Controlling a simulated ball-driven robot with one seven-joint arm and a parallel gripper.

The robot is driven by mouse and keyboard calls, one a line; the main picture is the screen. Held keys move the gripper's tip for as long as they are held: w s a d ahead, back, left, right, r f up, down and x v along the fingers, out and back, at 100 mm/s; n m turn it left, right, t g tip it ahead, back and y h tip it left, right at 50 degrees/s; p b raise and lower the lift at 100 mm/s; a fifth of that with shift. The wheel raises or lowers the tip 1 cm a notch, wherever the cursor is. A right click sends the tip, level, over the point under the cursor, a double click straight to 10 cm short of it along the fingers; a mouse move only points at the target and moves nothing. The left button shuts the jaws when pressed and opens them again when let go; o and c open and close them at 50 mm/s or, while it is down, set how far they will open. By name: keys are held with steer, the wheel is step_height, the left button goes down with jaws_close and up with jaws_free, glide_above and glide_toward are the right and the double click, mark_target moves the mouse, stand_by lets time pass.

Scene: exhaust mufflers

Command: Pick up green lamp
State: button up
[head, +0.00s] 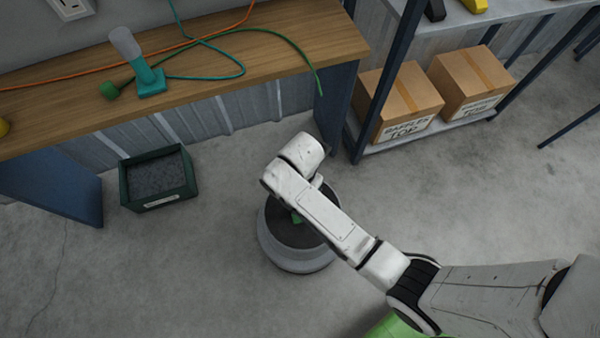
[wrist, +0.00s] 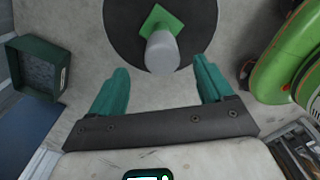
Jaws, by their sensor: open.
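The green lamp (wrist: 163,20) stands on the dark round top (wrist: 122,38) of a grey stool-like stand. In the wrist view it shows a square green base and a pale grey rounded head pointing towards the camera. In the head view only a small green part (head: 296,217) shows; my arm hides the rest. My gripper (wrist: 161,66) is open and empty, with teal fingers spread wide. The lamp's head is near the gap between the fingertips, slightly beyond them in the picture. I cannot tell the height between them. In the head view my gripper is hidden behind my arm.
A similar teal lamp (head: 151,81) stands on the wooden bench (head: 290,45) among orange and green cables. A dark green bin (head: 157,199) sits on the floor at left. Cardboard boxes (head: 402,100) fill a low shelf behind. The floor around the stand (head: 298,258) is mostly clear.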

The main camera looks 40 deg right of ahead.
steer(key=f+b, duration=0.1)
steer(key=f, duration=0.6)
steer(key=shift+s+f+b, duration=0.2)
steer(key=shift+b, duration=0.1)
jaws_close()
stand_by(0.5)
